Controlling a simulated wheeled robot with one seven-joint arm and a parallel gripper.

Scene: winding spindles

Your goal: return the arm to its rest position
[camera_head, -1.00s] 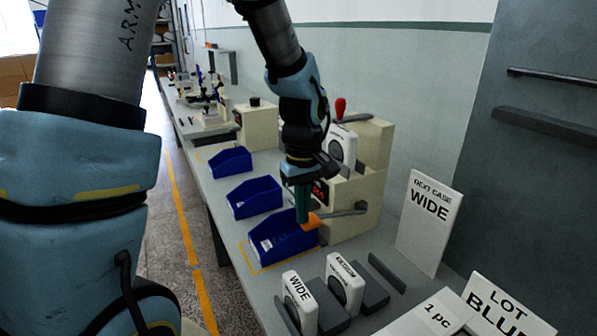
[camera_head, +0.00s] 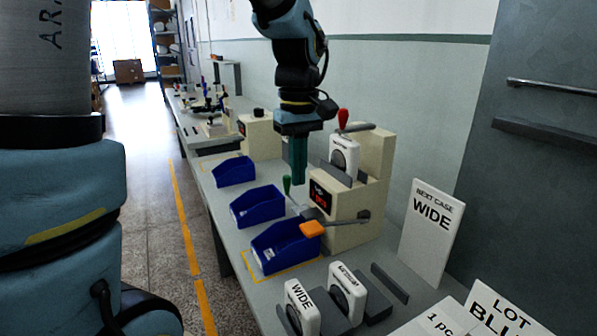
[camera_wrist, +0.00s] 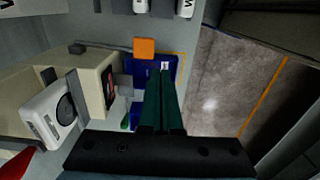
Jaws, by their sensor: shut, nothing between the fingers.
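My gripper (camera_head: 298,160) is in the head view, pointing down with its green fingers together and nothing between them. It hangs in the air above the bench, left of the beige winding machine and apart from it. In the wrist view the shut fingers (camera_wrist: 163,98) point toward a blue bin (camera_wrist: 170,68). The arm's upper link runs out of the top of the head view.
The beige machine (camera_head: 345,228) has a red-knobbed lever and an orange-ended lever (camera_head: 312,229). Several blue bins (camera_head: 258,205) line the bench. White spindle blocks (camera_head: 302,305), a WIDE sign (camera_head: 428,230) and a LOT card stand nearer.

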